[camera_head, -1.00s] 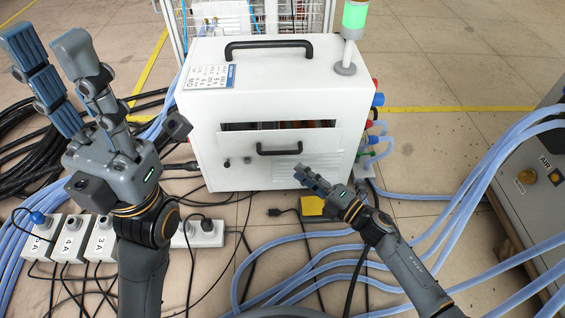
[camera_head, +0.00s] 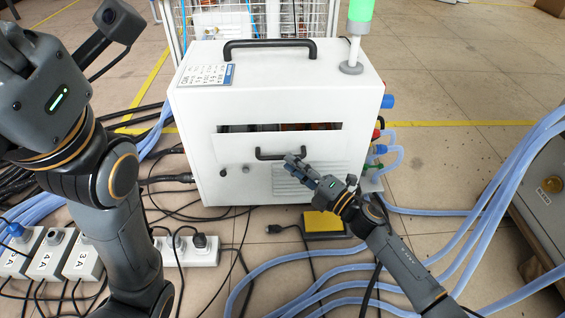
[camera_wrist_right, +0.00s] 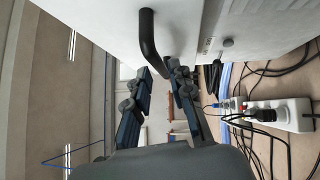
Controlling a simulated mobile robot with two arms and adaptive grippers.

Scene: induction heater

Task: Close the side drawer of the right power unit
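The white power unit (camera_head: 330,79) stands in the middle of the head view. Its side drawer (camera_head: 237,150) has a white front with a black handle (camera_head: 265,155); a dark gap shows above the front, so it stands partly open. My right gripper (camera_head: 293,163) is at the right end of the handle. In the right wrist view, the fingers (camera_wrist_right: 161,72) are apart and the black handle (camera_wrist_right: 149,35) is at their tips; contact cannot be told.
A yellow-topped pedal (camera_head: 322,222) lies on the floor below the unit. Blue hoses (camera_head: 440,215) and black cables cover the floor. Numbered power strips (camera_head: 45,255) are at the lower left. A grey machine (camera_head: 545,195) stands at the right.

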